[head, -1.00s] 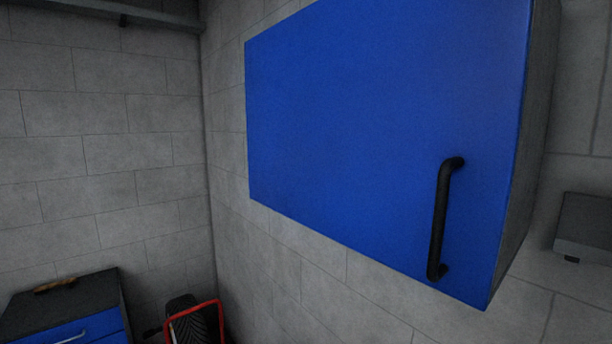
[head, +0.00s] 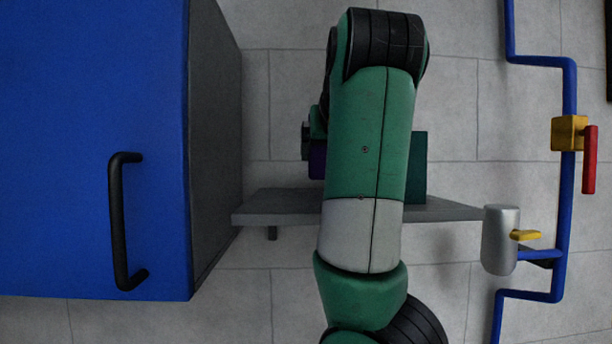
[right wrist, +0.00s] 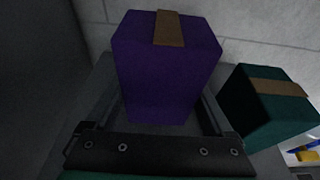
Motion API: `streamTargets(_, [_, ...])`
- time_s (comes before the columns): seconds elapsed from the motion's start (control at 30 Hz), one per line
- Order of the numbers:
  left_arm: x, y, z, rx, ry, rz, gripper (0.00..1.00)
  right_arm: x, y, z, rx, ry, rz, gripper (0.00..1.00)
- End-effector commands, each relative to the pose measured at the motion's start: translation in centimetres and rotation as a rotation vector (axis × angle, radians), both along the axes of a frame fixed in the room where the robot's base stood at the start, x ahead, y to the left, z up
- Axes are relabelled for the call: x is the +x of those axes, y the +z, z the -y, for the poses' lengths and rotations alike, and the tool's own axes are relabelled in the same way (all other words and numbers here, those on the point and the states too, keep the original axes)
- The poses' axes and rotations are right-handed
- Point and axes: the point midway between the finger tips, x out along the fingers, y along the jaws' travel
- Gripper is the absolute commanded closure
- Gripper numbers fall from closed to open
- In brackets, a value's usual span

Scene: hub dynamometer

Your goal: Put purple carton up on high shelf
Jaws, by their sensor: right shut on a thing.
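The purple carton (right wrist: 165,75), with a brown tape strip on top, stands upright between the fingers of my right gripper (right wrist: 158,125) in the right wrist view. The gripper is shut on it. In the head view only a small purple piece (head: 317,160) shows beside my green right arm, which hides most of the carton and gripper. The grey high shelf (head: 280,205) is on the wall behind the arm. The carton is at the shelf; whether it touches the shelf surface I cannot tell. My left gripper is not in view.
A teal carton (right wrist: 265,105) with brown tape stands on the shelf right of the purple one; it also shows behind my arm (head: 417,165). A blue cabinet (head: 60,150) with a black handle is left of the shelf. Blue pipes (head: 567,95) with a red-handled valve run at right.

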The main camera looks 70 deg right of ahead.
Motion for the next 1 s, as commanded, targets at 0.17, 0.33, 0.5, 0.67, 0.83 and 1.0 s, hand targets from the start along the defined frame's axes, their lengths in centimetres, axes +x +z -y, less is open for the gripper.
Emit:
streamTargets(0.17, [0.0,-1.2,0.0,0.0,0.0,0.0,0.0,0.1,-3.2,0.2,-0.001,-0.001,0.001,0.77])
streamTargets(0.33, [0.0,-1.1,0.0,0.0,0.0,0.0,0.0,0.0,-3.3,0.2,-0.001,-0.001,0.0,0.77])
streamTargets(0.5, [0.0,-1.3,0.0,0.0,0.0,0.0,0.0,0.0,-3.6,0.2,0.0,-0.001,0.0,0.77])
streamTargets(0.67, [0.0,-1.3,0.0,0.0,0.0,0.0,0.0,0.0,-3.6,0.2,0.0,-0.001,0.0,0.0])
streamTargets(0.83, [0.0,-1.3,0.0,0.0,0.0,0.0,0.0,0.1,-3.6,0.2,0.0,-0.001,0.0,0.0])
streamTargets(1.0, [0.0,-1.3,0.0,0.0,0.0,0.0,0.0,-0.2,-3.1,-0.5,-0.001,0.003,0.003,0.0])
